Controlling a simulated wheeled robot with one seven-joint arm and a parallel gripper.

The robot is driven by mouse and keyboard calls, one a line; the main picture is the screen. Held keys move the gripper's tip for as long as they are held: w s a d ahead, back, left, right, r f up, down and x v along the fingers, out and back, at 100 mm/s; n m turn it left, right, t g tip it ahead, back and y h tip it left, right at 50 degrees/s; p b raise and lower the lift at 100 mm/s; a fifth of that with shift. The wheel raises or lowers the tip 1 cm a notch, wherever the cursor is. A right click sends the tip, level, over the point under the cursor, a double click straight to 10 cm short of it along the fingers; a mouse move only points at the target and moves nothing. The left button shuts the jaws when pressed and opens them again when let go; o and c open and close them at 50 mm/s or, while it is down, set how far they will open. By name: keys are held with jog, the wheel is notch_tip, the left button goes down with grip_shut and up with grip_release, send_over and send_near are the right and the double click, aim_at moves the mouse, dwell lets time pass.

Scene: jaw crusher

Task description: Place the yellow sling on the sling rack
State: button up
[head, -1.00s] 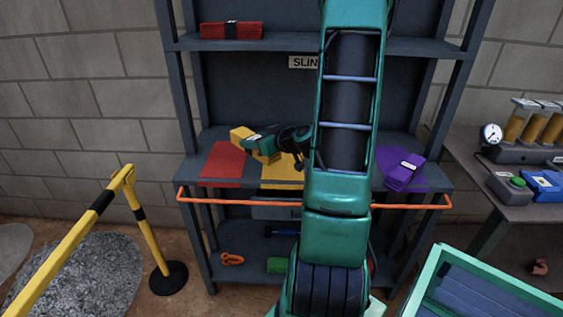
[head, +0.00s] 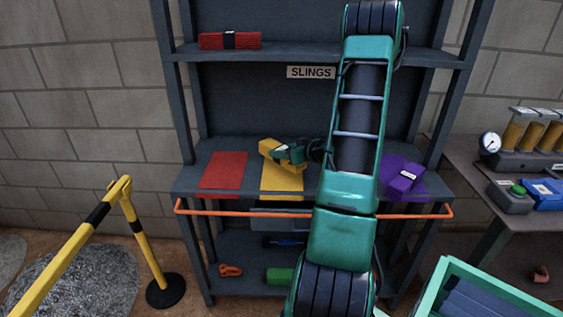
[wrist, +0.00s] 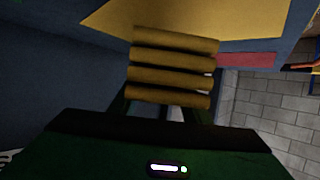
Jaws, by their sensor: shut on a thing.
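The yellow sling (head: 268,146) is a folded bundle in my gripper (head: 289,154), over the back part of the yellow mat (head: 282,184) on the rack's middle shelf. In the wrist view the folded yellow sling (wrist: 172,68) fills the space ahead of my gripper (wrist: 168,108), with the yellow mat (wrist: 245,18) beyond it. My gripper is shut on the sling. I cannot tell whether the sling touches the mat. The sling rack (head: 185,180) is dark grey with a "SLINGS" label (head: 311,72).
A red mat (head: 223,170) lies bare at left. A purple sling (head: 404,179) rests on a purple mat at right. A red sling (head: 230,40) lies on the upper shelf. An orange rail (head: 250,213) crosses the rack's front. A yellow barrier (head: 135,210) stands at left.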

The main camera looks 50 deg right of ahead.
jog(key=f, duration=0.3)
jog(key=shift+s+d+f, duration=0.1)
jog(key=shift+d, duration=0.1)
jog(key=shift+a+f, duration=0.15)
jog(key=shift+f, duration=0.25)
jog(key=shift+f, duration=0.1)
jog(key=o, duration=1.4)
jog(key=v, duration=1.2)
